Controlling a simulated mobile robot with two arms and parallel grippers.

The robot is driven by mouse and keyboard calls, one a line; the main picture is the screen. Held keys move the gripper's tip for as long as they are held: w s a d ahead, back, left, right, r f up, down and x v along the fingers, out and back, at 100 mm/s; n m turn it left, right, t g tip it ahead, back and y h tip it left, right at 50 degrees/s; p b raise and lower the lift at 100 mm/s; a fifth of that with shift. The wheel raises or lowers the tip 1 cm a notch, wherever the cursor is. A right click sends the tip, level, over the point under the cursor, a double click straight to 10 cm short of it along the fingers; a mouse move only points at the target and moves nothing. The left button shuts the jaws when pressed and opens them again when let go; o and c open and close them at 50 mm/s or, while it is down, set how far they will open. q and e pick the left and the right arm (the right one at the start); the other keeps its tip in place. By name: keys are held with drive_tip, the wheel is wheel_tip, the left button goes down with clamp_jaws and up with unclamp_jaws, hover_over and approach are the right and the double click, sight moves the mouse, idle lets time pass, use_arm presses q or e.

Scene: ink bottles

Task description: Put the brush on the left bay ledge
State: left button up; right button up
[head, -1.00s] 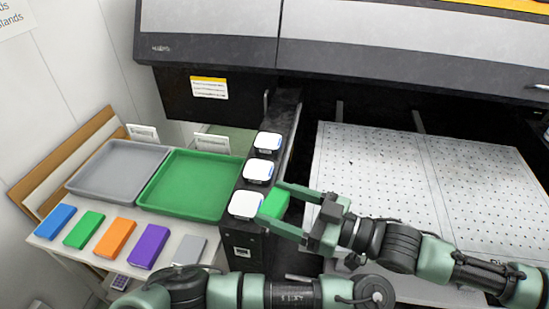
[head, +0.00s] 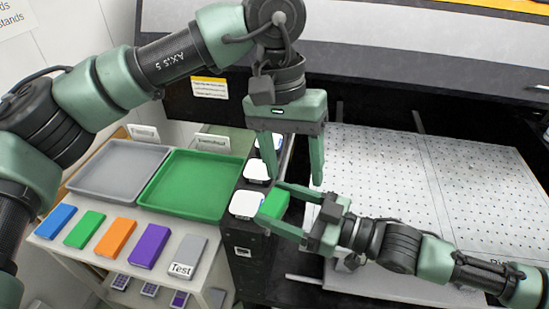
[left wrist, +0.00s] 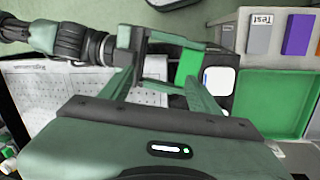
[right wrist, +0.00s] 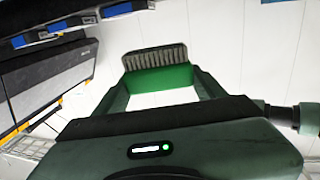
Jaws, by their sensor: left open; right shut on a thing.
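The brush (head: 274,205) is a green block; the right wrist view shows its green body (right wrist: 160,79) with grey bristles along the far edge. My right gripper (head: 270,202) is shut on it, beside the nearest white-topped item on the dark ledge (head: 247,225). I cannot tell whether the brush touches anything beneath it. My left gripper (head: 294,182) is open and empty, pointing down just above and behind the right gripper's fingers. The left wrist view shows the brush (left wrist: 188,66) between the right fingers.
White-topped items (head: 246,203) stand in a row on the ledge. Left of it are a green tray (head: 215,208), a grey tray (head: 98,190) and several coloured blocks (head: 115,237). A perforated white bed (head: 440,180) lies to the right.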

sight(275, 201)
drive_tip(key=shift+d, duration=0.1)
use_arm(q)
drive_tip(key=shift+t+y, duration=0.7)
drive_tip(key=shift+y, duration=0.2)
drive_tip(key=a+f, duration=0.1)
drive_tip(key=f, duration=0.3)
drive_tip(key=w+a+f, duration=0.1)
drive_tip(key=f, duration=0.3)
drive_tip(key=a+f, duration=0.1)
drive_tip(key=f, duration=0.3)
drive_tip(key=shift+w, duration=0.25)
clamp_jaws()
use_arm(e)
drive_tip(key=o, duration=1.5)
drive_tip(key=shift+c, duration=0.2)
